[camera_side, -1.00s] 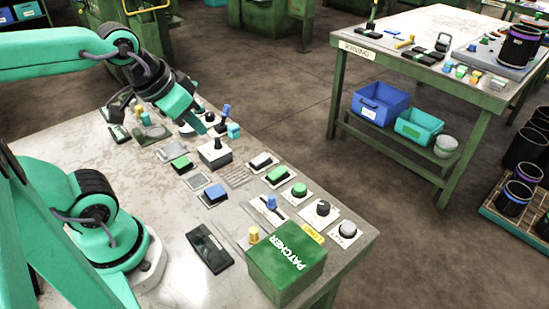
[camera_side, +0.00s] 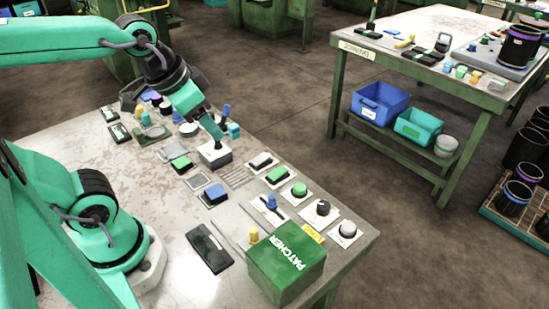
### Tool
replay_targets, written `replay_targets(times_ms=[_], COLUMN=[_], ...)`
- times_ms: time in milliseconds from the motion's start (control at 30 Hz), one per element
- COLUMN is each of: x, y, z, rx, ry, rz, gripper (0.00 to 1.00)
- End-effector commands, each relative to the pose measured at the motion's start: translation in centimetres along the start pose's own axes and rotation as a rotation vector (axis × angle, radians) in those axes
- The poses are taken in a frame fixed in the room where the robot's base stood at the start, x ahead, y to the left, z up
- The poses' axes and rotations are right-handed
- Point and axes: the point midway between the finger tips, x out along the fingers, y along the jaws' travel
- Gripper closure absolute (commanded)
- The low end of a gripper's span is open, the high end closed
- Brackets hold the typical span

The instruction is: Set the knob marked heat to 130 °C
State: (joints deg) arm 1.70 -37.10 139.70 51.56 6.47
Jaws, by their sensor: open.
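My gripper (camera_side: 212,130) is pointed down at the black upright handle of a small white-topped box (camera_side: 214,158) on the bench. Its fingertips are close to the handle and partly hide it; whether they touch it I cannot tell. The jaws are open. A black round knob (camera_side: 323,208) and a grey round knob (camera_side: 347,229) sit on white plates near the bench's right edge, well away from my gripper. The word heat and any temperature scale are too small to read, so I cannot tell which control is the heat knob.
Green buttons (camera_side: 277,174), a blue button (camera_side: 214,194) and yellow, blue and teal pegs are spread around. A dark flat tray (camera_side: 209,248) lies at the front. Bare bench lies left of the controls.

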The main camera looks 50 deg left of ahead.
Motion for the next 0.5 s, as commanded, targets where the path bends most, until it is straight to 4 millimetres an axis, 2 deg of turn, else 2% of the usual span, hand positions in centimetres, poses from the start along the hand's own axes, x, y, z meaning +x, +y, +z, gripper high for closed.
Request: replay_targets(times_ms=[267,500], x=[2.1,4.8], y=[1.3,2.9], z=[-3.7,-6.7], rx=[0.267,0.513], ry=[-0.076,-0.135], rz=[0.041,0.088], gripper=[0.47,0.47])
